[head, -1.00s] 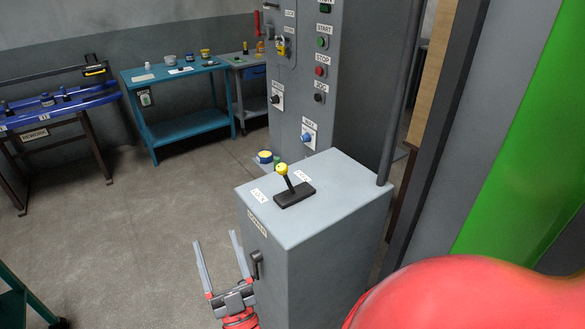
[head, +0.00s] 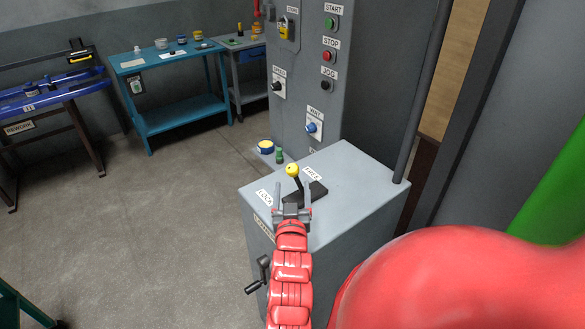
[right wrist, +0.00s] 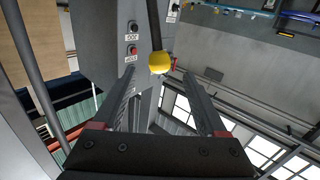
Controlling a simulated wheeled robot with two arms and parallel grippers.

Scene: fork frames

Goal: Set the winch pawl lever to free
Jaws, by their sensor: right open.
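The pawl lever is a dark stem with a yellow knob (head: 292,170), on a black base plate (head: 318,191) on top of the grey cabinet (head: 352,180). It tilts a little to the left, toward the LOCK label (head: 264,197); the FREE label (head: 312,174) lies behind the base. My right gripper (head: 293,186) is open in front of the lever, fingers pointing at it and partly covering the base. In the right wrist view the knob (right wrist: 159,62) appears between and just beyond the open fingertips (right wrist: 159,72); contact cannot be told. My left gripper is not in view.
A black crank handle (head: 260,274) sticks out of the cabinet's front left. A control panel (head: 355,120) with buttons and knobs stands behind, and a grey post (head: 415,110) rises at the cabinet's right.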

